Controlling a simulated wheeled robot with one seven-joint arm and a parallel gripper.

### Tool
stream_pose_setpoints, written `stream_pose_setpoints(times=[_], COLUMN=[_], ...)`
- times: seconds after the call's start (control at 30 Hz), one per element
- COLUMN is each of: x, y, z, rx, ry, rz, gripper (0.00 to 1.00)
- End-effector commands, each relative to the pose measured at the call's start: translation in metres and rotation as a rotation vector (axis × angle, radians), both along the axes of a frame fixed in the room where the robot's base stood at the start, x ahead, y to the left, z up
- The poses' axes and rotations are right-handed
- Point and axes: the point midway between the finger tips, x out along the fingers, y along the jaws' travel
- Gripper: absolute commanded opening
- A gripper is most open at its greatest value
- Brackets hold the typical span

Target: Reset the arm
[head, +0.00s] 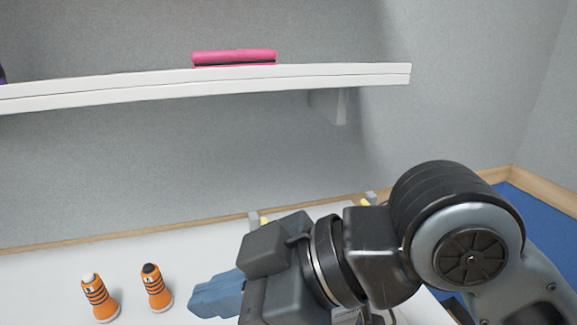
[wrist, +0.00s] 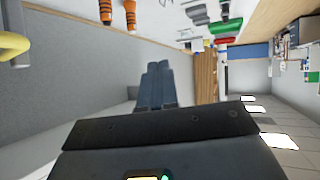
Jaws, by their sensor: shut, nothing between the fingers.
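My arm reaches in from the lower right of the head view. My gripper (head: 196,302) points left over the white table, with its blue-grey fingers together and nothing between them. It also shows in the wrist view (wrist: 158,68), where the two fingers lie side by side, shut and empty. Two orange bottles with black stripes stand on the table to the left of the gripper: one with a white top (head: 100,298) and one with a black top (head: 156,288). The gripper is apart from both.
A white shelf (head: 300,77) runs along the grey wall above the table, carrying a pink object (head: 234,57). The white table (head: 45,275) has bare room at left. In the wrist view, a yellow object (wrist: 14,45) shows at left and a green object (wrist: 226,28) near the top.

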Motion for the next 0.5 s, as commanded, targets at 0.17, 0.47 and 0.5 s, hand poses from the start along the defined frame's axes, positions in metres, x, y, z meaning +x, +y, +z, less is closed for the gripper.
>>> stream_pose_setpoints(times=[0.17,0.47,0.5], x=[0.009,0.033,0.037], y=[0.026,0.014,0.008], z=[0.042,0.072,0.072], rx=[0.305,0.703,0.743], ry=[0.018,0.079,0.088], rz=[-0.126,-0.413,-0.458], gripper=[0.00,0.00,0.00])
